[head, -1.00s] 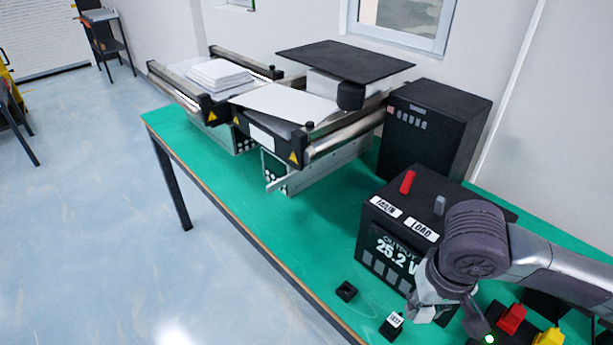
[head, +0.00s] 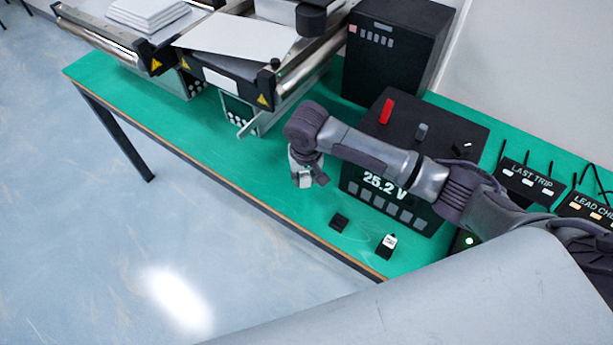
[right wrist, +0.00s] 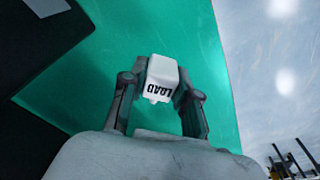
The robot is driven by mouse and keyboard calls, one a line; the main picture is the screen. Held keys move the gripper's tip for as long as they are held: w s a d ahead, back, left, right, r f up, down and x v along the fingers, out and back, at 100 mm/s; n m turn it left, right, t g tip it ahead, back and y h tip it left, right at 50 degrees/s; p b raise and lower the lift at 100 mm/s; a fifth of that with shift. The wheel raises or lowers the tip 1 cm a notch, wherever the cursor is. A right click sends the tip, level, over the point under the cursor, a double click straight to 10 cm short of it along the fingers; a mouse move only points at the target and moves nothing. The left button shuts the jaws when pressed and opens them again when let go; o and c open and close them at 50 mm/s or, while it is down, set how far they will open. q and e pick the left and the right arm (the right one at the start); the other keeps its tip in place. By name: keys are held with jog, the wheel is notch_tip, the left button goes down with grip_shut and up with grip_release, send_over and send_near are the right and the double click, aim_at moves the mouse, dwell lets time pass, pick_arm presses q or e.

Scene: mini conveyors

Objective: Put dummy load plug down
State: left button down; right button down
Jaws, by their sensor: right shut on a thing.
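The dummy load plug (right wrist: 160,78) is a white block marked LOAD. My right gripper (right wrist: 160,92) is shut on it, with one finger on each side, over green tabletop in the right wrist view. In the head view my right gripper (head: 305,180) hangs above the green table (head: 245,185), left of the black 25.2 V box (head: 440,130). The plug shows there only as a small pale patch, and I cannot tell its height above the table. My left gripper is not in view.
A small empty-looking black socket block (head: 339,222) and a black block with a white labelled top (head: 386,246) stand near the front edge. Mini conveyors (head: 250,75) are at back left, a black cabinet (head: 395,55) behind. Green tabletop left of the box is clear.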

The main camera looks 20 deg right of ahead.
aim_at(305, 185)
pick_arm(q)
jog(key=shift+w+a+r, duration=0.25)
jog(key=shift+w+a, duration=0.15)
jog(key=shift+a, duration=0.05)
pick_arm(e)
jog(key=shift+f, duration=1.8)
jog(key=shift+f, duration=0.15)
jog(key=c, duration=0.9)
grip_release()
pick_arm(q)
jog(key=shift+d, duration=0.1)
pick_arm(e)
jog(key=shift+o, duration=0.2)
jog(key=shift+r, duration=0.2)
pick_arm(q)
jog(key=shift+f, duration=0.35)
pick_arm(e)
notch_tip(305, 185, up, 12)
jog(key=s, duration=0.1)
jog(key=shift+s, duration=0.3)
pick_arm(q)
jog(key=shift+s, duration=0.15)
pick_arm(e)
jog(key=shift+a+f, duration=0.1)
jog(key=shift+f, duration=0.05)
